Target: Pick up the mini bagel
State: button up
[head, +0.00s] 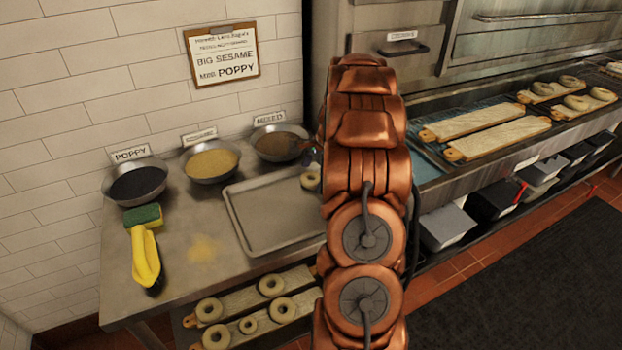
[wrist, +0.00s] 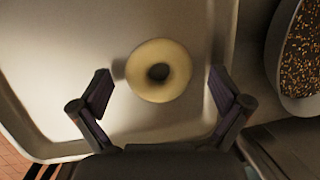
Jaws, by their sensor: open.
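A small pale, plain bagel (wrist: 181,70) lies flat on the metal tray (wrist: 60,75) in the wrist view. My gripper (wrist: 160,76) is open, with one finger to each side of the bagel and a gap on both sides. No contact shows, and the height of the fingers above the tray is hard to judge. In the head view the bagel (head: 311,182) shows at the right end of the tray (head: 240,222), partly hidden by my arm.
Bowls of poppy (head: 138,184), pale seeds (head: 211,163) and mixed seeds (head: 279,146) stand behind the tray. The mixed bowl (wrist: 283,95) is close on the right in the wrist view. Several bagels (head: 271,277) rest on boards below.

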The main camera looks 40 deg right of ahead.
jog(key=c, duration=1.2)
jog(key=shift+r, duration=0.1)
jog(key=shift+r+b, duration=0.65)
jog(key=shift+r, duration=0.7)
jog(key=shift+s+r, duration=0.2)
jog(key=shift+r, duration=0.1)
jog(key=s+b, duration=0.1)
jog(key=s, duration=0.4)
jog(key=s+r+b, duration=0.1)
jog(key=s, duration=0.4)
jog(key=s+b, duration=0.1)
jog(key=s, duration=0.4)
jog(key=shift+s+a+r+b, duration=0.25)
jog(key=shift+s+b, duration=0.1)
